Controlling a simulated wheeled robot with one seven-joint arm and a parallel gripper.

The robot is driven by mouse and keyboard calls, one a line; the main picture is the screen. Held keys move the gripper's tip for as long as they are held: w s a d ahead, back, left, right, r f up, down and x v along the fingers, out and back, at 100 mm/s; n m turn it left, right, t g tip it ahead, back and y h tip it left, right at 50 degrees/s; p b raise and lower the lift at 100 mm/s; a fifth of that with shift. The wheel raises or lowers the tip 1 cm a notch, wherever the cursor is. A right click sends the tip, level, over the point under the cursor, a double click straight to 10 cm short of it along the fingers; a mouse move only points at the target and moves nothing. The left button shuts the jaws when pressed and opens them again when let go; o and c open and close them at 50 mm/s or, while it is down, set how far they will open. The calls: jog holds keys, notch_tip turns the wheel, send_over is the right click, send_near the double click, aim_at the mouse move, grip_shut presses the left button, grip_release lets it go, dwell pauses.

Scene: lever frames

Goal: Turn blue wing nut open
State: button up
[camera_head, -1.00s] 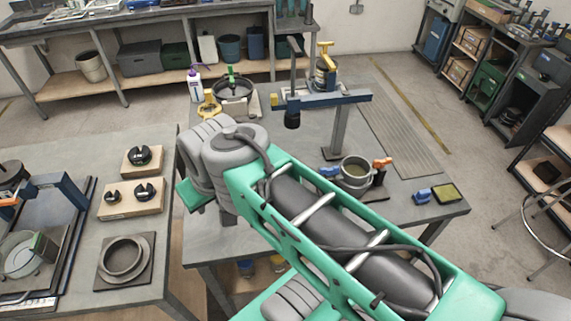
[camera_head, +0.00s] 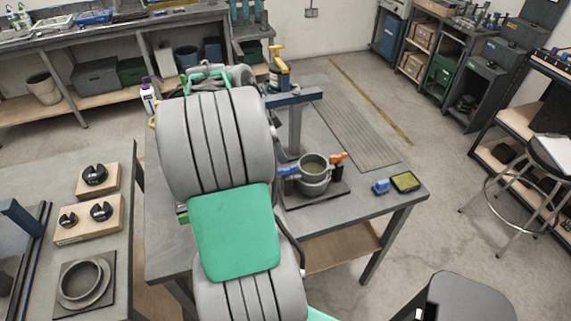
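A grey round pot-like fitting (camera_head: 313,176) stands on a dark base plate on the middle workbench, right of my arm. A blue part (camera_head: 288,171), which may be the blue wing nut, sticks out from its left side. Its exact shape and turn are too small to tell. An orange handle (camera_head: 338,158) is on the fitting's right side. My large grey and green arm fills the middle of the view, left of the fitting. My gripper is not visible; the arm may hide it.
A small blue object (camera_head: 381,187) and a dark green-yellow pad (camera_head: 405,181) lie at the bench's right corner. A blue-topped post (camera_head: 296,125) stands behind the fitting. A left table (camera_head: 110,270) holds wooden blocks. A stool (camera_head: 545,160) stands at right.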

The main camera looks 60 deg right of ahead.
aim_at(289, 169)
jog(key=p+x, duration=0.1)
jog(key=x, duration=0.5)
jog(key=shift+f, duration=0.45)
grip_shut()
